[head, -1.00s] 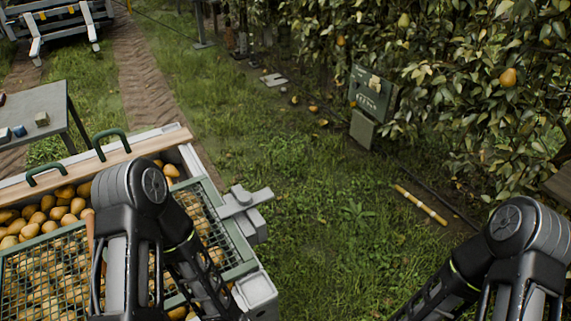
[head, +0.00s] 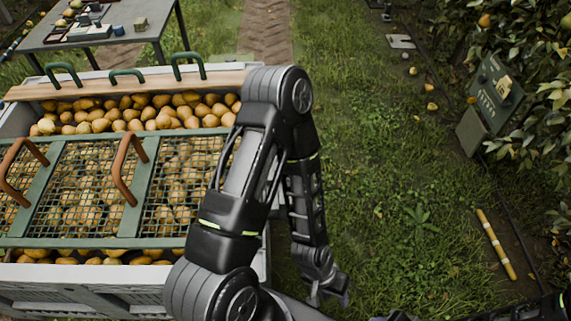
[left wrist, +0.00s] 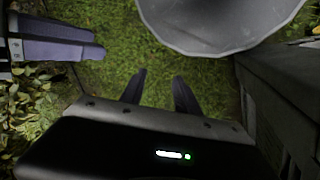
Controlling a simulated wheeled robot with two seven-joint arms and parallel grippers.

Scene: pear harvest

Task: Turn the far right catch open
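The pear crate (head: 70,289) stands at the left of the head view under a green-framed mesh lid (head: 115,243) with brown handles. No catch can be made out now; my left arm covers the crate's right side. My left gripper (head: 330,292) hangs beyond that side, over grass, pointing down. In the left wrist view its two fingers (left wrist: 160,85) stand apart with only grass between them. A dark slatted wall (left wrist: 275,100) is on the right there. A purple-grey bar-like part (left wrist: 62,45) shows at upper left; I cannot tell whether it belongs to my right gripper.
Green handles (head: 126,76) stand on the crate's wooden back rail (head: 130,85). A table (head: 115,36) with small items is behind. A yellow stick (head: 496,245) and a green box (head: 490,95) are at the right. Grass between is free. A grey rounded surface (left wrist: 220,20) tops the wrist view.

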